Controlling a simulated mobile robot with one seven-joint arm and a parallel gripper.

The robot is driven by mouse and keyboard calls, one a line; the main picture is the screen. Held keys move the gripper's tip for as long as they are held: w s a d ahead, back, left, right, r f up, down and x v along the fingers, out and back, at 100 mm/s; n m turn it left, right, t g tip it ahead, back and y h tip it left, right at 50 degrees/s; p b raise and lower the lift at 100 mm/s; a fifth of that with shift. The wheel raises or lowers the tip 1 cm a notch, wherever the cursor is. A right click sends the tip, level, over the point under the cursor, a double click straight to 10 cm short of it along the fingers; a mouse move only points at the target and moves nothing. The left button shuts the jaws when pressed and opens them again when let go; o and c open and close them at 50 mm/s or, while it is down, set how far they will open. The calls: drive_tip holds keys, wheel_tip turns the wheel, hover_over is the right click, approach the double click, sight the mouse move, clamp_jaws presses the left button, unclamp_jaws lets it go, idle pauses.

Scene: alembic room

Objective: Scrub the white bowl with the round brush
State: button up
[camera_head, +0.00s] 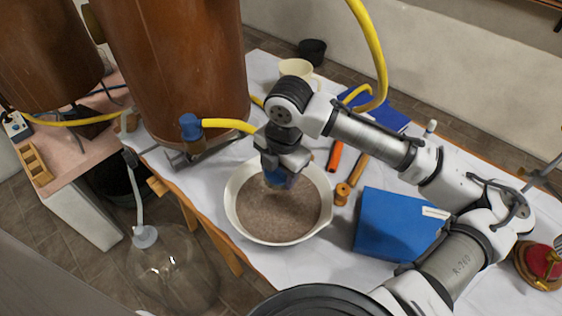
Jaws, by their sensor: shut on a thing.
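The white bowl (231,197) stands on the white-covered table near the middle of the view. Its inside is covered by a grey-brown, speckled layer. My gripper (277,180) points down over the far part of the bowl, inside its rim as seen from here. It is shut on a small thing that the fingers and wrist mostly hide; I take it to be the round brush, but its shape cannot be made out. A bluish patch shows at the fingertips. Whether the held thing touches the bowl's inside cannot be told.
A large brown vessel (175,70) with a yellow hose stands behind the bowl at left. A blue box (395,225), a wooden piece (343,192) and an orange tube (334,155) lie to the right. A cream cup (296,68) stands behind. A glass flask (170,265) is at lower left.

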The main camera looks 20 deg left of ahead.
drive_tip(key=shift+s+f+b, duration=0.15)
drive_tip(key=shift+f+b, duration=0.25)
drive_tip(key=shift+f, duration=0.05)
drive_tip(key=b, duration=0.9)
approach(277, 209)
drive_tip(key=shift+a+f, duration=0.2)
drive_tip(key=shift+f, duration=1.05)
drive_tip(key=shift+a+f, duration=0.15)
drive_tip(key=shift+f, duration=1.1)
drive_tip(key=shift+f, duration=0.6)
